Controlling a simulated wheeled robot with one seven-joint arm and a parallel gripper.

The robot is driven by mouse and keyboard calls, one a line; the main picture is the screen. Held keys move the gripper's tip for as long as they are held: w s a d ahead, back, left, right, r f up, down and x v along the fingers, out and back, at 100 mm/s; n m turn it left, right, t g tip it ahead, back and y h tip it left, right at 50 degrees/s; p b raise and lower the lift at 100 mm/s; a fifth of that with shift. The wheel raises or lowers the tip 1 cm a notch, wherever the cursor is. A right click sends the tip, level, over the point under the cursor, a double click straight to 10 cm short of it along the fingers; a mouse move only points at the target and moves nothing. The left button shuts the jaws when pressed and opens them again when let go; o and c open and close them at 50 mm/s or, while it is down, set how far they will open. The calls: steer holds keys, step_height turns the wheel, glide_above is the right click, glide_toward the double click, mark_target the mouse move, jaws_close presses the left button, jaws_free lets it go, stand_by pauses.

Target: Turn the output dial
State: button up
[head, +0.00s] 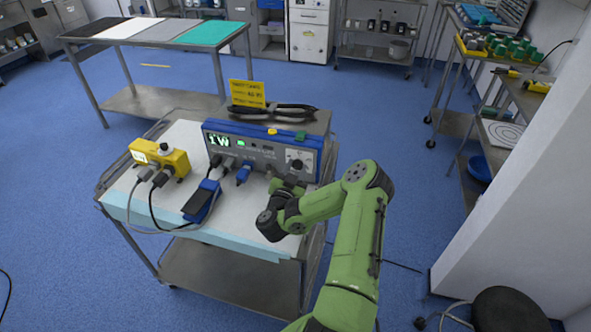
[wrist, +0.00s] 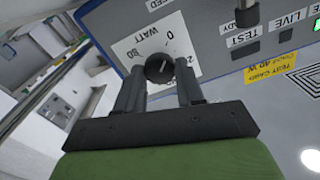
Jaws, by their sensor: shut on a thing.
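The output dial (wrist: 159,68) is a dark round knob on a white WATT scale plate, on the front of the blue-and-grey unit (wrist: 215,45). In the head view the unit (head: 252,150) stands on the cart, its display reading "1W", and the dial (head: 297,164) is at its right end. My gripper (wrist: 160,80) has its two dark fingers on either side of the dial, shut on it. In the head view my gripper (head: 290,182) is just in front of the unit, its fingertips hard to make out.
A yellow box (head: 172,160) with cables and a blue pedal (head: 202,200) sit left on the cart (head: 240,225). A yellow card (head: 247,94) and dark goggles (head: 272,110) are behind the unit. A white wall (head: 525,190) is at the right.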

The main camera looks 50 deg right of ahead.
steer(key=m+p, duration=0.1)
steer(key=m, duration=0.1)
steer(key=shift+m, duration=0.3)
steer(key=m, duration=0.3)
steer(key=shift+m, duration=0.3)
steer(key=m, duration=0.3)
steer(key=m+b, duration=0.1)
steer(key=m, duration=0.2)
steer(key=shift+s+f, duration=0.1)
steer(key=shift+f, duration=0.1)
steer(key=m+b, duration=0.2)
steer(key=m, duration=0.2)
steer(key=shift+f, duration=0.1)
steer(key=m+b, duration=0.2)
steer(key=m, duration=0.1)
steer(key=shift+m, duration=0.3)
steer(key=m+b, duration=0.2)
steer(key=m, duration=0.1)
steer(key=shift+f, duration=0.1)
steer(key=shift+m+b, duration=0.95)
steer(key=shift+m, duration=0.75)
